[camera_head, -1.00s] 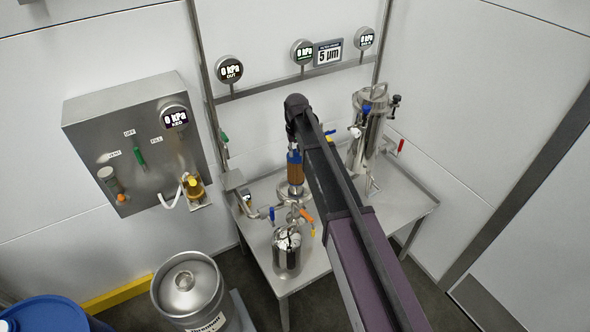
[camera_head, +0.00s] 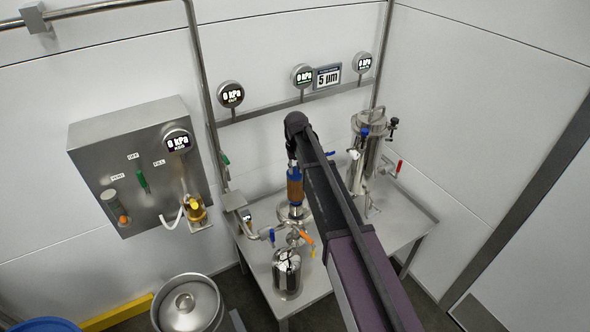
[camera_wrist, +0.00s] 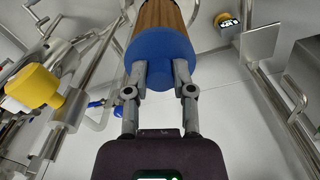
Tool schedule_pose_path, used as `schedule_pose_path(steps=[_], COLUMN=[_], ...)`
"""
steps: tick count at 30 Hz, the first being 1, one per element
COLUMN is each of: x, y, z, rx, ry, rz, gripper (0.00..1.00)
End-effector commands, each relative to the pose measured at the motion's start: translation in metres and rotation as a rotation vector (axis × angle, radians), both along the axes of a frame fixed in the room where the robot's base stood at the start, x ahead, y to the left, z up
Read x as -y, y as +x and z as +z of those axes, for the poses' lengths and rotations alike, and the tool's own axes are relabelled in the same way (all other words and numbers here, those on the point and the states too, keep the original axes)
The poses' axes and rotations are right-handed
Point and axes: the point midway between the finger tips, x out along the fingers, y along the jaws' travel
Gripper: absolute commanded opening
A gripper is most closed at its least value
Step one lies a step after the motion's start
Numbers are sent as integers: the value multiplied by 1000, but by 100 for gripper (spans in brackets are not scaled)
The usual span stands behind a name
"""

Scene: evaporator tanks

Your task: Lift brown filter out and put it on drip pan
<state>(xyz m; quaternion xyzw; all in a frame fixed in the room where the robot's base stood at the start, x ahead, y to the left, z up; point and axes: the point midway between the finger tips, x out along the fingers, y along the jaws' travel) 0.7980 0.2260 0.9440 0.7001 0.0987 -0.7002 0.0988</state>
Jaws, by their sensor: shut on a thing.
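The brown filter (camera_head: 295,191) is a pleated cylinder with a blue end cap. It hangs upright below my gripper (camera_head: 293,163), above a round steel base (camera_head: 294,213) on the steel table. I cannot tell whether its lower end touches the base. In the wrist view, my gripper (camera_wrist: 160,76) is shut on the knob of the blue cap (camera_wrist: 160,52), with the brown pleats (camera_wrist: 161,15) beyond, cut off by the picture edge. I cannot make out the drip pan clearly; my arm covers part of the table.
A shiny steel vessel (camera_head: 287,271) stands at the table's front left, near blue and orange valve handles (camera_head: 305,237). A tall steel housing (camera_head: 367,150) stands behind my arm at the right. A control box (camera_head: 140,165) hangs on the left wall. Bare table (camera_head: 408,220) shows right.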

Motion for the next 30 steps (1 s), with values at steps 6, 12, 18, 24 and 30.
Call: schedule_pose_path(steps=[6, 12, 18, 24, 30], x=[0, 3, 9, 17, 26], y=[0, -16, -41, -80, -120], z=[11, 12, 14, 18, 22], rx=[0, 0, 0, 0, 0], ry=[0, 0, 0, 0, 0], rz=[0, 0, 1, 1, 0], gripper=[0, 0, 0, 0, 0])
